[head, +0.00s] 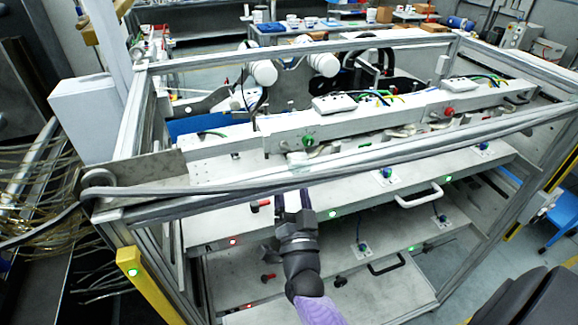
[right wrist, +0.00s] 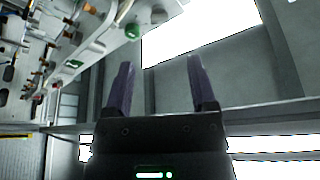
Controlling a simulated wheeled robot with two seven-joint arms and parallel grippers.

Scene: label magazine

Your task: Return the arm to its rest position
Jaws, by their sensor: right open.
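My right gripper (head: 293,195) is in the middle of the head view, its arm reaching up from the bottom edge. It stands in front of the label magazine's upper drawer (head: 225,223), just below the long slanted front rail (head: 350,170). In the right wrist view its two dark purple fingers (right wrist: 160,85) are spread apart with nothing between them. Whether the fingertips touch the magazine cannot be told. My left gripper is not in view.
A pale drawer handle (head: 418,196) and a dark handle (head: 386,265) stick out to the right of the arm. A yellow post (head: 148,285) stands at lower left. Grey floor (head: 460,258) shows at right.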

